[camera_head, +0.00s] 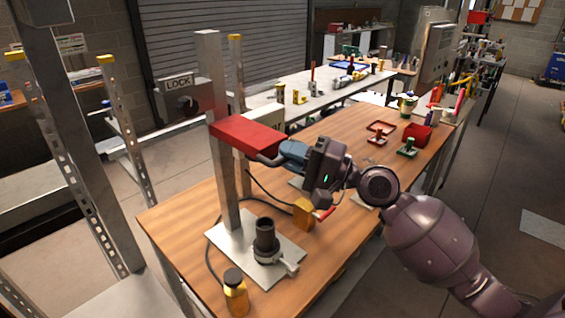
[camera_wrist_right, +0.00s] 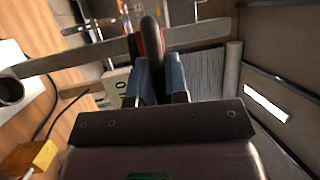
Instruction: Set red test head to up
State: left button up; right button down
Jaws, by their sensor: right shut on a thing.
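The red test head (camera_head: 247,134) is a box on an upright grey metal post (camera_head: 222,150), well above the base plate and below the post's top. A dark bar handle (camera_head: 268,158) sticks out from it. My right gripper (camera_head: 284,156) has its blue fingers shut on this handle. In the right wrist view the fingers (camera_wrist_right: 160,80) pinch the dark handle (camera_wrist_right: 151,45), and a sliver of red shows behind it. The base plate (camera_head: 225,247) carries a black cylinder (camera_head: 266,236) in a clamp, below the head. My left gripper is not in view.
A yellow block (camera_head: 303,214) and a yellow bottle (camera_head: 235,292) stand near the plate on the wooden table (camera_head: 170,225). A black cable runs between them. Red trays (camera_head: 417,134) lie farther back. A metal rack (camera_head: 120,150) stands left. The air above the head is clear.

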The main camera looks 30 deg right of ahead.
jog(key=shift+r, duration=0.2)
jog(key=c, duration=1.1)
grip_release()
jog(key=shift+d+f, duration=0.1)
jog(key=shift+b+v, duration=2.1)
jog(key=shift+v, duration=3.25)
